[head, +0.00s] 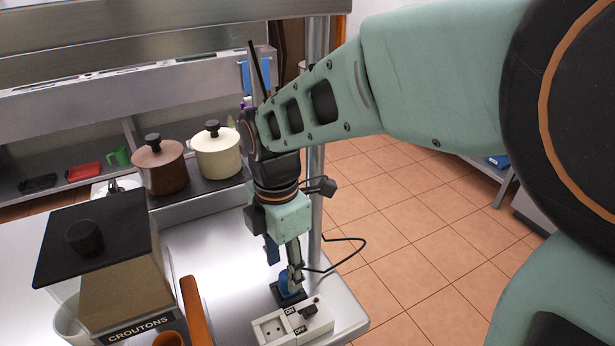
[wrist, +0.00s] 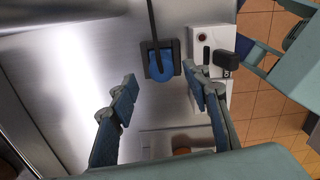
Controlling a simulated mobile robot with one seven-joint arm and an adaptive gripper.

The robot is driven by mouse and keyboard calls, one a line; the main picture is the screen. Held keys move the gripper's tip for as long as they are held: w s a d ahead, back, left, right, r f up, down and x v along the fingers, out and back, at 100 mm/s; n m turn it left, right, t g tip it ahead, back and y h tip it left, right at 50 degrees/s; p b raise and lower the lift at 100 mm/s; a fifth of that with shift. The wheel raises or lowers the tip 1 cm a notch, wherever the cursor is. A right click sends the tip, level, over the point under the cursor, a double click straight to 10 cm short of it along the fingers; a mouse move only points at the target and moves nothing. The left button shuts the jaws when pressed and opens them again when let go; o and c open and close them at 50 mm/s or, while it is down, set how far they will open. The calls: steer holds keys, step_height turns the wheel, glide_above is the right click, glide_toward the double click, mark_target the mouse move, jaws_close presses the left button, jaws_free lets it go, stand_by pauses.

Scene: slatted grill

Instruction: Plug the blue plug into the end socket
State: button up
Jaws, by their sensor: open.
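The blue plug (wrist: 161,66) sits in a square black base on the metal counter, with a black cord running up from it in the wrist view. In the head view the blue plug (head: 289,286) is partly hidden by my gripper. My gripper (head: 284,264) is open and empty, pointing down just above the plug. In the wrist view the gripper fingers (wrist: 160,77) stand apart, left and right of the plug; contact cannot be told. The white socket strip (head: 275,329) lies beside the plug, with ON labels and a bare socket at its near left end.
A black plug (head: 312,311) stands in the strip, close to my right finger in the wrist view. A croutons container (head: 135,290) and an orange-brown handle (head: 192,308) are to the left. Two pots (head: 217,152) stand behind. The counter's right edge is near the strip.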

mark_target(286, 278)
steer(key=f, duration=0.3)
steer(key=shift+d+f, duration=0.2)
steer(key=shift+f, duration=0.1)
steer(key=shift+c, duration=0.7)
steer(key=c, duration=1)
